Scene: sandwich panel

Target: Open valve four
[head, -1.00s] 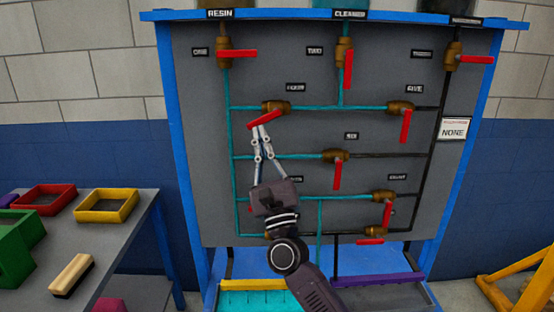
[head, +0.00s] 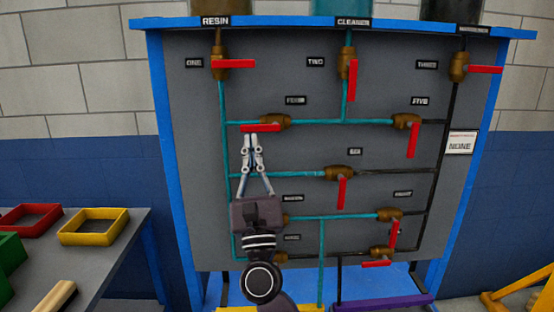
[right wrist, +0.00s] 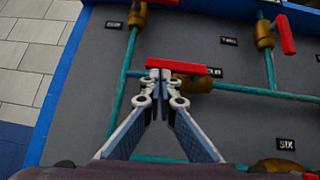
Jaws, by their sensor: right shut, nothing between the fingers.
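Valve four is a brass body (head: 276,122) with a red lever (head: 260,128), on a teal pipe below its small label (head: 296,100). The lever lies nearly level, pointing left along the pipe. My right gripper (head: 253,137) is shut and empty, with its fingertips at the lever's lower edge. In the right wrist view the closed fingertips (right wrist: 160,73) are at the left part of the red lever (right wrist: 176,66), with the brass body (right wrist: 195,84) to the right. I cannot tell whether they touch it. My left gripper is not in view.
Other red-levered valves share the grey panel: valve one (head: 220,64) above, valve two (head: 347,66), valve five (head: 407,121) to the right and valve six (head: 339,173) below. A table (head: 105,272) with coloured trays stands at left.

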